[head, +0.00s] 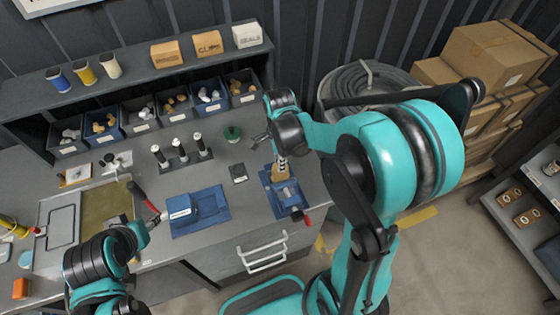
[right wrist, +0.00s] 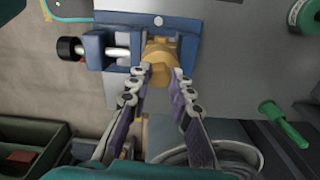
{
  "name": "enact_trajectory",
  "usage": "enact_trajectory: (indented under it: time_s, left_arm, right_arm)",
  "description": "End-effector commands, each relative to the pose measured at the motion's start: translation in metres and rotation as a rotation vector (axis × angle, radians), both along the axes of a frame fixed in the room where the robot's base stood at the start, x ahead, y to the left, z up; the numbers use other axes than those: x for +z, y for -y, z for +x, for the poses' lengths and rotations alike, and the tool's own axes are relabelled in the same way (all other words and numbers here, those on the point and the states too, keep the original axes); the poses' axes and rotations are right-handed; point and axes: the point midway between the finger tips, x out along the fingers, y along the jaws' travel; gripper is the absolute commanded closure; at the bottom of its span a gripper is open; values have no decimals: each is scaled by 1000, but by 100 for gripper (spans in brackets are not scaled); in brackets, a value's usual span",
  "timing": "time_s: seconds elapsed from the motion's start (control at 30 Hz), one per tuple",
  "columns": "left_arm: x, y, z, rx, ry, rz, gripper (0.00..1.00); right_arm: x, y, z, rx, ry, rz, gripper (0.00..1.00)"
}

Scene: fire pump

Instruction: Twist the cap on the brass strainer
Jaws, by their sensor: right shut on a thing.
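The brass strainer (head: 280,172) sits in a blue vise (head: 287,193) on the right part of the bench. My right gripper (head: 281,157) reaches down over it. In the right wrist view the strainer's brass body (right wrist: 158,50) shows between the vise jaws (right wrist: 95,50). The right fingertips (right wrist: 162,75) close around its near end from both sides. The cap is largely hidden between the fingers, and I cannot make out its edge.
A red-handled tool (head: 143,197) lies near my left arm. Black upright holders (head: 180,153) and a green round item (head: 232,133) stand behind. Parts bins (head: 140,112) line the back.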

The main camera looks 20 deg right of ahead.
Motion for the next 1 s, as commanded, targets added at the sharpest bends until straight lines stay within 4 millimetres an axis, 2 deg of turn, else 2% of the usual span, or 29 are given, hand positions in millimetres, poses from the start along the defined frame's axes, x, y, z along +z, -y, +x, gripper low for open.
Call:
enact_trajectory:
  time_s: [0.2,0.23,0.3,0.33,0.53,0.6,1.0]
  left_arm:
    - [0,0,0,0,0,0,55]
    - [0,0,0,0,0,0,55]
    - [0,0,0,0,0,0,55]
    - [0,0,0,0,0,0,55]
    - [0,0,0,0,0,0,55]
    - [0,0,0,0,0,0,55]
    - [4,0,0,0,0,0,55]
  right_arm:
    - [0,0,0,-25,0,0,100]
    - [0,0,0,-25,0,0,77]
    - [0,0,0,-25,0,0,58]
    - [0,0,0,-24,0,0,55]
    - [0,0,0,-23,0,0,55]
    - [0,0,0,-23,0,0,45]
    - [5,0,0,-23,0,0,45]
